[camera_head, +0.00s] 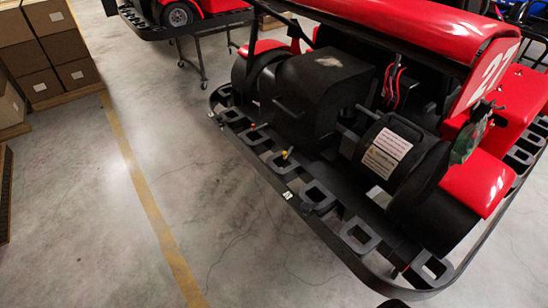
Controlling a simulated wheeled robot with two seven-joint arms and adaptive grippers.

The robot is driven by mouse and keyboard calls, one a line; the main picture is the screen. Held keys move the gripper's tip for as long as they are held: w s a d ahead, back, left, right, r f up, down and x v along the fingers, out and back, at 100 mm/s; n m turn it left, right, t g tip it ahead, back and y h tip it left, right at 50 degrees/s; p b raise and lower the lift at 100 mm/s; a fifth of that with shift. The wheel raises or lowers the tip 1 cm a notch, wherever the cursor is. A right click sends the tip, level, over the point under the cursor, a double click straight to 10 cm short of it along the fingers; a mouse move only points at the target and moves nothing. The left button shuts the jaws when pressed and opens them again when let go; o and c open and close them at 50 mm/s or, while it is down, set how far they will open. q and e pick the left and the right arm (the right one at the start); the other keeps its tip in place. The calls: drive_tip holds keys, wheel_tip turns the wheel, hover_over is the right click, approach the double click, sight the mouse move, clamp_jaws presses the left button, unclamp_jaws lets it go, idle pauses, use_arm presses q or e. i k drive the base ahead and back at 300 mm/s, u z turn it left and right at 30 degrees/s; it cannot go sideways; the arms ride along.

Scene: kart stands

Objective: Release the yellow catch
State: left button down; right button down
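A small yellow piece (287,153), which looks like the yellow catch, sits on the black slotted bumper frame (318,196) of a red and black kart. It is in the head view, a little right of the middle, below the black boxy housing (322,85). It is too small to tell its exact shape or whether it is latched. Neither of my grippers can be made out in the head view, and nothing is seen touching the yellow piece.
The kart's red bodywork (490,70) and a black drum with a white label (393,143) stand right of the catch. Another kart on a wheeled stand (197,62) is behind. Cardboard boxes (42,52) are at the upper left. The concrete floor (190,170) at left and centre is clear.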

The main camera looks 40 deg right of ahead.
sight(286, 153)
drive_tip(key=z, duration=0.35)
drive_tip(key=i, duration=0.2)
drive_tip(key=z, duration=1.45)
